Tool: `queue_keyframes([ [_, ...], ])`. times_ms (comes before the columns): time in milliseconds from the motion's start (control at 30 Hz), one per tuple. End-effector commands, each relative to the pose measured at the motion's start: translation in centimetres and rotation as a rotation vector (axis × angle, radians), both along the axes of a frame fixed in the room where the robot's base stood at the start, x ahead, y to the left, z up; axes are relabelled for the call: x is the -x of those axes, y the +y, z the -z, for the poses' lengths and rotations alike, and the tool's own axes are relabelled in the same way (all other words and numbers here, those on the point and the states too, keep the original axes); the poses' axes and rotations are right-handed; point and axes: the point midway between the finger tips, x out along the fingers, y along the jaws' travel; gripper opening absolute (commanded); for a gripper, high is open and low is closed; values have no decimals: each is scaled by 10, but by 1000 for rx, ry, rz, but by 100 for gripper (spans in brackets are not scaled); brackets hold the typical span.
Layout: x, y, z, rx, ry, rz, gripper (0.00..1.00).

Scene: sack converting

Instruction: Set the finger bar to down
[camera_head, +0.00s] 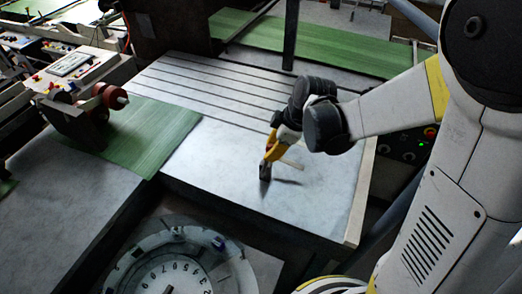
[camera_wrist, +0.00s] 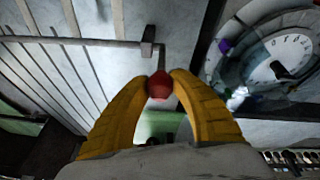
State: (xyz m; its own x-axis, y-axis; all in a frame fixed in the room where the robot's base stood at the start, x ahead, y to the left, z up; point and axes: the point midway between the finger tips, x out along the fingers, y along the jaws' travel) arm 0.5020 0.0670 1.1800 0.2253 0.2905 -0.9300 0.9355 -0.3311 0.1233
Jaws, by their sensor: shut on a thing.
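In the wrist view the finger bar (camera_wrist: 85,41) is a thin grey bar running from the left to a dark block near the middle. A short arm leads from that block to a red knob (camera_wrist: 160,85). My gripper's yellow fingers (camera_wrist: 163,80) are closed around the red knob, one on each side. In the head view my gripper (camera_head: 266,163) reaches down over the pale grey table. A short pale piece of the bar (camera_head: 291,163) shows just right of it. The rest of the bar and the knob are mostly hidden there by my gripper.
The pale slotted table (camera_head: 225,165) is otherwise mostly clear. A round numbered dial (camera_head: 150,282) lies in front of it; it also shows in the wrist view (camera_wrist: 290,55). A green sheet (camera_head: 150,130) and red rollers (camera_head: 108,97) are at the left. A control panel (camera_head: 405,145) is at the right.

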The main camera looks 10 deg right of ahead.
Motion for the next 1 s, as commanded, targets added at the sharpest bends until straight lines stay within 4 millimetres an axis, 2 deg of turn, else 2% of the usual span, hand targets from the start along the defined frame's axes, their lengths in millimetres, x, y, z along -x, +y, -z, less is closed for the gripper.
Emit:
queue_keyframes([
  [33,3,-7,6,-31,-21,8,0],
  [300,17,-27,13,-178,-120,5,0],
  [600,24,-37,17,-180,-120,1,0],
  [1000,25,-39,18,-179,-118,0,0],
])
